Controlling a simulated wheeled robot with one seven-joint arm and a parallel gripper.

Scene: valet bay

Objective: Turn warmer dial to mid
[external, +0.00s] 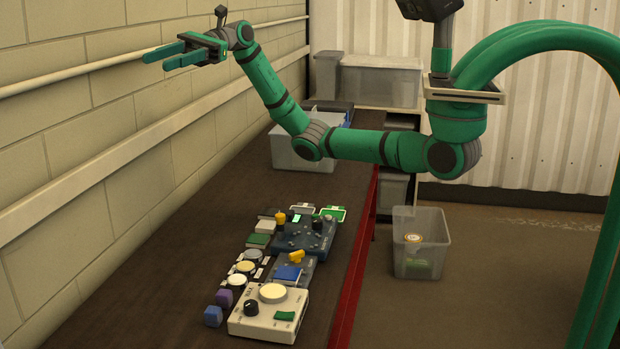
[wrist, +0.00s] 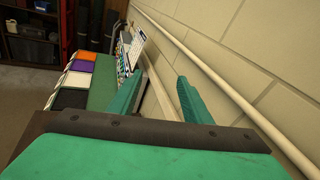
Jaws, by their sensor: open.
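A white box (external: 255,326) stands at the near end of the dark bench. It has a round cream plate (external: 272,293) on top, a black dial (external: 251,308) on its left part and a green switch (external: 285,316) on its right part. This looks like the warmer; the dial's setting is too small to read. My gripper (external: 169,58) is open and empty, high up by the block wall and well away from the box. In the wrist view my gripper (wrist: 160,90) points along the wall with its fingers apart; the box is not visible there.
Behind the box stand a blue-grey unit with a yellow handle (external: 296,257) and a dark console (external: 300,238). Round discs (external: 237,281) and small cubes (external: 213,316) lie to the left. A clear bin (external: 300,152) stands further back. The bench's left side is bare.

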